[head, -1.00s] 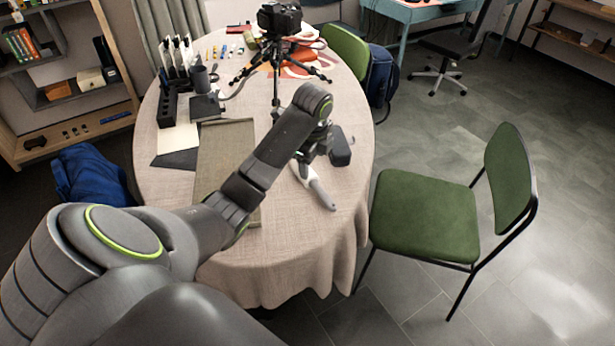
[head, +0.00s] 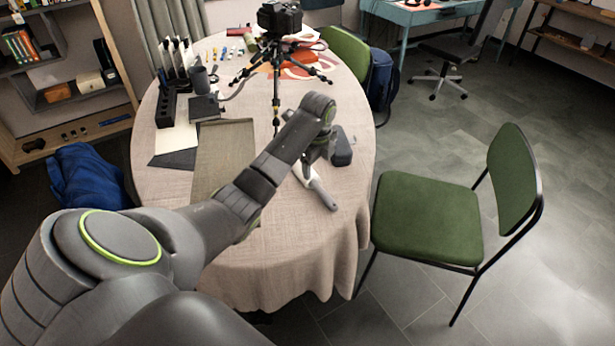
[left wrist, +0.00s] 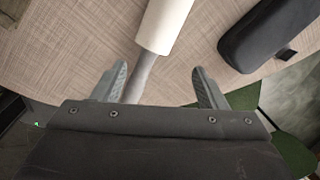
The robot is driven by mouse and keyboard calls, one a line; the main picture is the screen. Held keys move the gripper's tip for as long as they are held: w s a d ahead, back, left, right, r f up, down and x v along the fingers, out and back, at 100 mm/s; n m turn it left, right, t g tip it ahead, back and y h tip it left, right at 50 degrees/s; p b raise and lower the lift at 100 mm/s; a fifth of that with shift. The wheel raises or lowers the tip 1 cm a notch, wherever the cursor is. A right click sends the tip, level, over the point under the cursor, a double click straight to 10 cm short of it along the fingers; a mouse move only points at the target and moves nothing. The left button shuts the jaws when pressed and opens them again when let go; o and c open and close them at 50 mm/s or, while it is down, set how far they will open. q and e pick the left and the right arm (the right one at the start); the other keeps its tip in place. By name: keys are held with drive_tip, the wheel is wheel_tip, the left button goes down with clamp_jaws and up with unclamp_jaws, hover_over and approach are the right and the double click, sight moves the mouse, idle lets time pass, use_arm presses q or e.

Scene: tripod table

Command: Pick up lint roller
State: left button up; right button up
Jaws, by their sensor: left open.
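The lint roller (head: 320,191) lies on the tablecloth near the right side of the round table. In the left wrist view its white roller (left wrist: 165,22) is at the top, and its grey handle (left wrist: 140,76) runs down between my fingers, nearer the left one. My left gripper (left wrist: 158,88) is open and points down over the handle. Its lower end is hidden behind the gripper body. In the head view my left gripper (head: 318,158) is partly hidden by my own wrist. My right gripper is not in view.
A dark case (head: 341,148) lies close beside the roller; it also shows in the left wrist view (left wrist: 268,32). A camera tripod (head: 277,85) stands behind. A flat grey-brown board (head: 222,150) lies under my forearm. A green chair (head: 425,215) stands right of the table.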

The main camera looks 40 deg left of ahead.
sight(316, 181)
use_arm(q)
drive_tip(key=shift+w+a+f, duration=0.1)
drive_tip(key=shift+f, duration=3.3)
drive_tip(key=c, duration=1.2)
drive_tip(key=shift+r, duration=0.1)
wheel_tip(316, 181, up, 10)
drive_tip(key=o, duration=0.4)
drive_tip(key=shift+c, duration=1.2)
